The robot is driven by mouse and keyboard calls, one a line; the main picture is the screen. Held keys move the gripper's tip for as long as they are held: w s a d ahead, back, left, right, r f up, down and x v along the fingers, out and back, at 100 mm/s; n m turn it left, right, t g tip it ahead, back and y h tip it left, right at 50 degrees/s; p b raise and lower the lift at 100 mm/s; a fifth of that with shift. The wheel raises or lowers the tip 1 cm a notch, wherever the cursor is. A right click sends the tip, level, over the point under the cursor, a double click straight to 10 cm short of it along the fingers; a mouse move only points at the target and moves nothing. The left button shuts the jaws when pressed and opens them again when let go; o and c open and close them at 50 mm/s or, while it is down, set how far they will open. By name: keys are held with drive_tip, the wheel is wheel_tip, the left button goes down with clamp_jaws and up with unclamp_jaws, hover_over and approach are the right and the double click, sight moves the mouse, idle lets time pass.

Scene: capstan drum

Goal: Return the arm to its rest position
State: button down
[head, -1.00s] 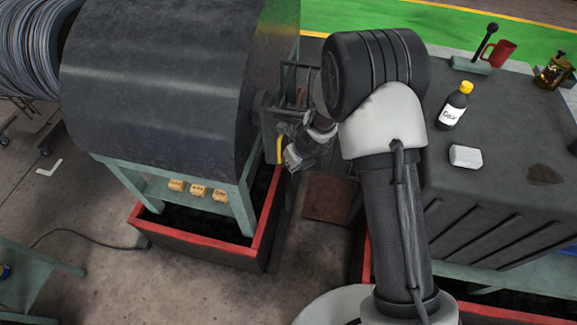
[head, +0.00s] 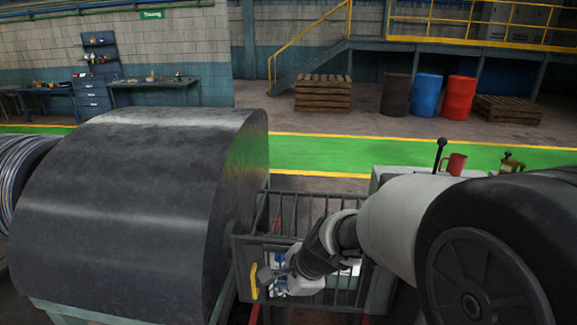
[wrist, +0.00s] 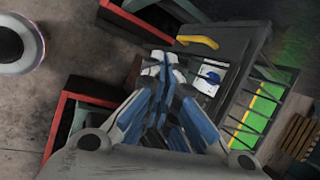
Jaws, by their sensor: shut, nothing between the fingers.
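My gripper (wrist: 160,62) shows in the wrist view with its blue and white fingers together and nothing between them. In the head view my gripper (head: 276,283) is at lower middle, partly hidden by my wrist, at the end of my arm reaching in from the right. It appears close to a yellow handle (head: 254,280) on the front of a dark barred cage (head: 300,213). In the wrist view the yellow handle (wrist: 198,41) is apart from the fingers, up and to the right. Contact cannot be told from the head view.
A large dark drum (head: 130,215) fills the left beside the cage. A red mug (head: 456,163) and an upright black-knobbed lever (head: 440,150) stand behind my arm on the right. A blue and white item (wrist: 212,77) lies by the cage bars. A green floor lane (head: 330,155) lies beyond.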

drive_tip(key=s+d+f+n+h+b, duration=0.2)
drive_tip(key=s+d+n+b, duration=0.5)
drive_tip(key=s, duration=0.4)
drive_tip(key=s+d+f+n+h+b, duration=0.2)
drive_tip(key=s+d+f+n+b, duration=0.2)
drive_tip(key=s+d+n+b, duration=0.4)
drive_tip(key=s+n, duration=0.1)
drive_tip(key=s, duration=0.3)
drive_tip(key=shift+s+t, duration=0.2)
drive_tip(key=shift+t, duration=0.2)
drive_tip(key=shift+d, duration=0.2)
